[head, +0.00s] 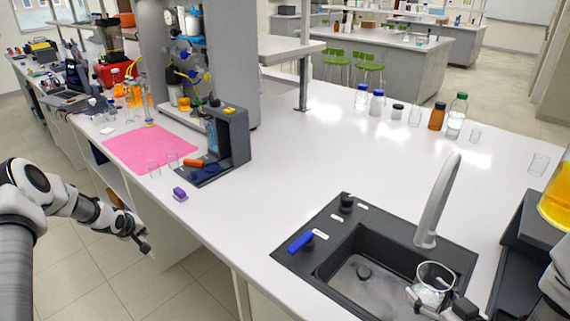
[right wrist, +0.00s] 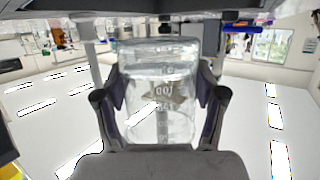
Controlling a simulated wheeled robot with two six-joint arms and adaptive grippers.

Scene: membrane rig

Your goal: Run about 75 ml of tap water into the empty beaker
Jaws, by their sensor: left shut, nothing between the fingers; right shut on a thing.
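A clear glass beaker (head: 433,278) is over the right part of the black sink (head: 340,262), close in front of the grey tap (head: 437,200). My right gripper (head: 436,306) is shut on the beaker. In the right wrist view the beaker (right wrist: 160,100) stands between both fingers, with printed marks on its wall. I cannot make out a water level in it or a stream from the tap. A blue lever (head: 301,242) and a black knob (head: 347,202) sit on the sink's left rim. My left gripper (head: 144,246) is shut and empty, off the bench's front edge.
Several bottles, including a brown bottle (head: 437,116), stand along the back of the bench. A pink mat (head: 150,148) and a dark grey rig (head: 228,140) are at left. An orange-yellow vessel (head: 556,198) is at far right.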

